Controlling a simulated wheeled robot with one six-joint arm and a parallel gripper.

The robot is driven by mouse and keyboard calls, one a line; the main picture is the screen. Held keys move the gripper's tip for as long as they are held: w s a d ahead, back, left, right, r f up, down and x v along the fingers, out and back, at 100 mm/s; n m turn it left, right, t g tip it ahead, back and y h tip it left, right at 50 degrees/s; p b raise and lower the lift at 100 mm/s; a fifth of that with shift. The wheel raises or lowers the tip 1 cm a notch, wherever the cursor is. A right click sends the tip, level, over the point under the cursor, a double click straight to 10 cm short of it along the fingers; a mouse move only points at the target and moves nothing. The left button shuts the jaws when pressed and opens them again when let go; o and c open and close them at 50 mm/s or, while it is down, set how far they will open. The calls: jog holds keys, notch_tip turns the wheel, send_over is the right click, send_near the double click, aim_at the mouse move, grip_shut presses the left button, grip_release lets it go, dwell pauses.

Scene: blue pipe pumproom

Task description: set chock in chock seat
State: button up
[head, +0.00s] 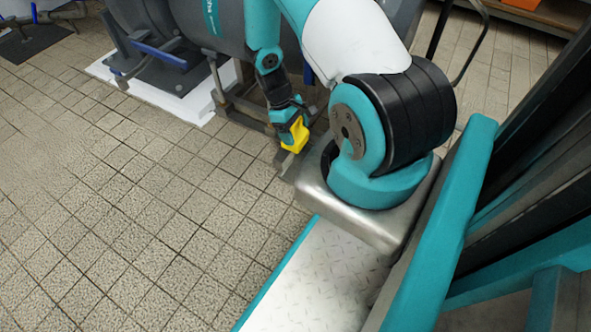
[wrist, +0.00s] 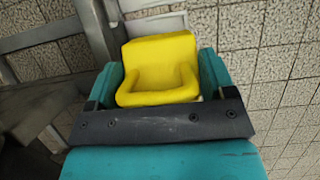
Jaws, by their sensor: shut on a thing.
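The yellow chock (head: 295,135) is held in my gripper (head: 288,122), low in front of the dark pipe and its metal stand in the head view. In the wrist view the chock (wrist: 160,68) sits between the two teal fingers of my gripper (wrist: 165,85), one on each side of it. The gripper is shut on the chock. I cannot make out the chock seat for certain in either view. My arm and its base cover part of the floor and stand on the right.
A large grey pipe (head: 235,25) lies across the back. A metal stand (head: 240,110) is beside my gripper. A blue-handled clamp (head: 160,55) and a white floor plate (head: 150,92) are at the upper left. The tiled floor (head: 130,200) at left is clear.

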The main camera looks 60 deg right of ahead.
notch_tip(320, 180, down, 16)
jog(key=b, duration=0.8)
jog(key=shift+r, duration=0.1)
jog(key=shift+f, duration=0.2)
jog(key=o, duration=1.2)
jog(key=p+v, duration=0.6)
jog(key=v, duration=0.6)
jog(key=w+a+r+n+t+y, duration=0.1)
jog(key=w+a+r+t, duration=0.15)
jog(key=a+r, duration=0.75)
jog(key=w+a+r+n+t, duration=0.1)
jog(key=w+a+r, duration=0.45)
jog(key=r, duration=0.85)
jog(key=s+a+r+n+t+y, duration=0.1)
jog(key=s+a+r+n+y, duration=0.1)
jog(key=s+a+r, duration=1.1)
jog(key=s+a, duration=0.1)
jog(key=s, duration=0.1)
jog(key=s+a+r+n+y, duration=0.1)
jog(key=s+a+r, duration=0.1)
jog(key=s, duration=0.2)
jog(key=s+a+r+n, duration=0.1)
jog(key=s+a+r, duration=0.1)
jog(key=s+a, duration=0.1)
jog(key=shift+s+a+r+y, duration=0.1)
jog(key=shift+s+r+y, duration=0.1)
jog(key=shift+s+y, duration=0.15)
